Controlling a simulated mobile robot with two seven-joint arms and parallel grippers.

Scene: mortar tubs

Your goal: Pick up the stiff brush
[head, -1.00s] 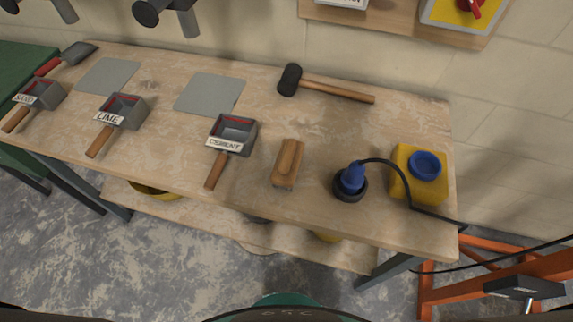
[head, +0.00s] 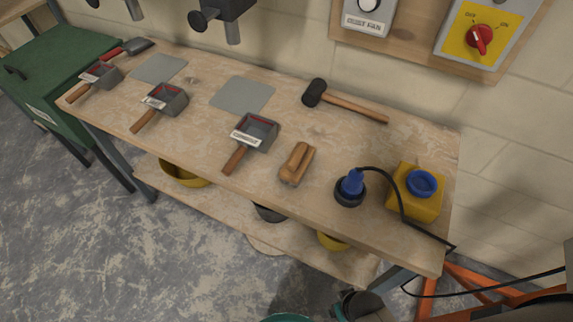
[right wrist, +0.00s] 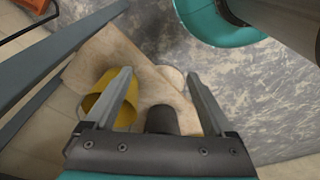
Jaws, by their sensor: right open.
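A wooden block with a raised wooden grip (head: 297,163) lies on the workbench (head: 330,215) in the head view. It looks like the stiff brush, though its bristles cannot be made out. It lies between the cement scoop (head: 252,135) and a blue-topped tool in a black ring (head: 350,188). My right gripper (right wrist: 163,88) is open and empty in the right wrist view. Its fingers point toward the lower shelf (right wrist: 125,55), with nothing between them in contact. The brush does not show in that view. My left gripper is not in view.
A black mallet (head: 345,102) lies behind the brush. The lower shelf holds a yellow bucket (head: 186,173) and dark tubs. Bare bench surrounds the brush's front side.

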